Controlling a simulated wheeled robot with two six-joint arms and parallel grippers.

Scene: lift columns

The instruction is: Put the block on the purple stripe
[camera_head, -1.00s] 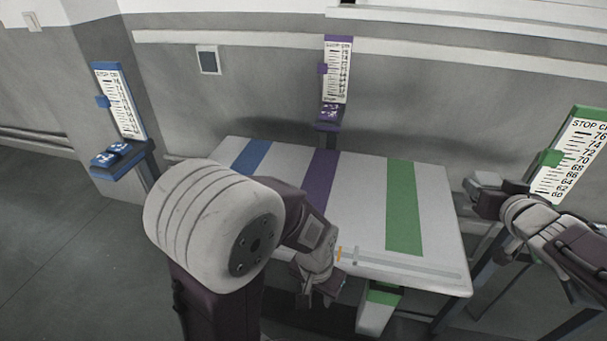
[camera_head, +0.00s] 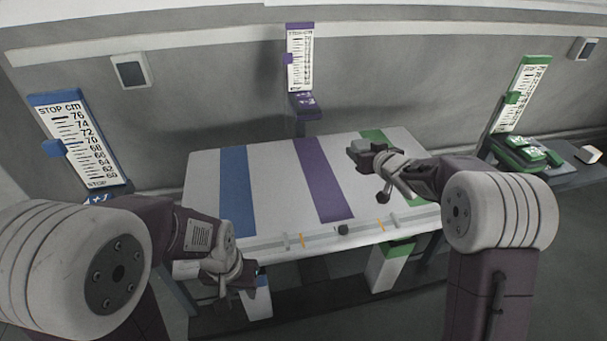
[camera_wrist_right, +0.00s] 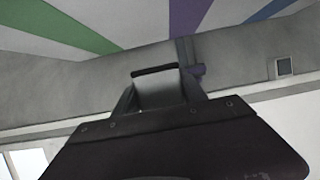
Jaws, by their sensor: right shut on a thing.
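The purple stripe (camera_head: 318,178) runs front to back across the middle of the white table (camera_head: 275,190), between a blue and a green stripe. My right gripper (camera_head: 362,152) is over the table's right part, between the purple and green stripes in the picture. It is shut on a pale grey block (camera_wrist_right: 160,90), which shows between the dark fingers in the right wrist view. In the head view the block is hard to tell from the fingers. My left gripper (camera_head: 238,288) hangs low at the table's front left edge, its fingers too unclear to read.
A purple gauge (camera_head: 300,60) stands behind the table, a blue gauge (camera_head: 75,140) at left and a green gauge (camera_head: 520,95) at right. Green pieces (camera_head: 525,152) lie on the right stand.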

